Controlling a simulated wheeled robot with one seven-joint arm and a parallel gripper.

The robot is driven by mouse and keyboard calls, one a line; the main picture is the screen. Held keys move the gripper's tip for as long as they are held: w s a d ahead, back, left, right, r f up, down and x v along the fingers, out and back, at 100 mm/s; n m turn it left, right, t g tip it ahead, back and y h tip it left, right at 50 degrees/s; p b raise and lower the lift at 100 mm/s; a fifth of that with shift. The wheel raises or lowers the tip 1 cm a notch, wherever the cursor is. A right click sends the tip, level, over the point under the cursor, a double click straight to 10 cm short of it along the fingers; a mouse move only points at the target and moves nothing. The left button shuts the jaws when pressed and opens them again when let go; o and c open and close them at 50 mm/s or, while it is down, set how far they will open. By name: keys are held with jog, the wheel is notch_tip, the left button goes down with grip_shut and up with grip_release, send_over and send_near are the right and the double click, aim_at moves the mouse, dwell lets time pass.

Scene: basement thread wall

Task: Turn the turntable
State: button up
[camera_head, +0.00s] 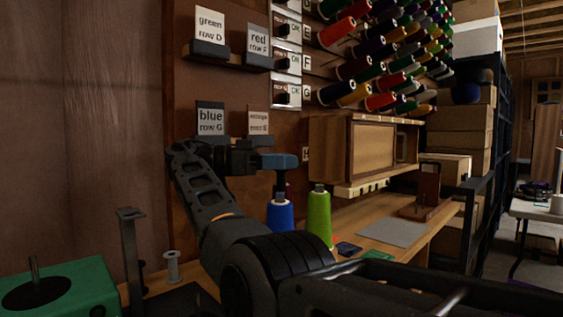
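A green box (75,292) at the lower left carries a dark round disc (32,294) with a thin upright metal pin. This disc is the only thing here that looks like a turntable, but I cannot be sure that it is. My gripper (281,188) is above the bench near the middle, well to the right of the green box. It hangs over or just in front of the top of a blue thread cone (280,217). Its fingers are small and dark, so I cannot tell whether they are open or touch the cone.
A green thread cone (319,216) stands right beside the blue one. A grey upright post (131,255) and a pale empty spool (172,267) stand between the green box and my arm. A wooden cabinet (372,152) and rows of thread cones fill the wall. A grey mat (393,233) lies clear.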

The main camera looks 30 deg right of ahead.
jog(key=shift+r, duration=0.1)
jog(key=r, duration=0.2)
jog(key=r+p, duration=0.1)
jog(key=r, duration=0.1)
jog(key=shift+s+d+r, duration=0.1)
jog(key=shift+s+d, duration=0.05)
jog(key=shift+d, duration=0.05)
jog(key=s+d+r+p, duration=0.1)
jog(key=s+d+r, duration=0.5)
jog(key=s+d, duration=0.1)
jog(key=shift+d+r, duration=0.3)
jog(key=shift+d, duration=0.6)
jog(key=shift+s, duration=0.1)
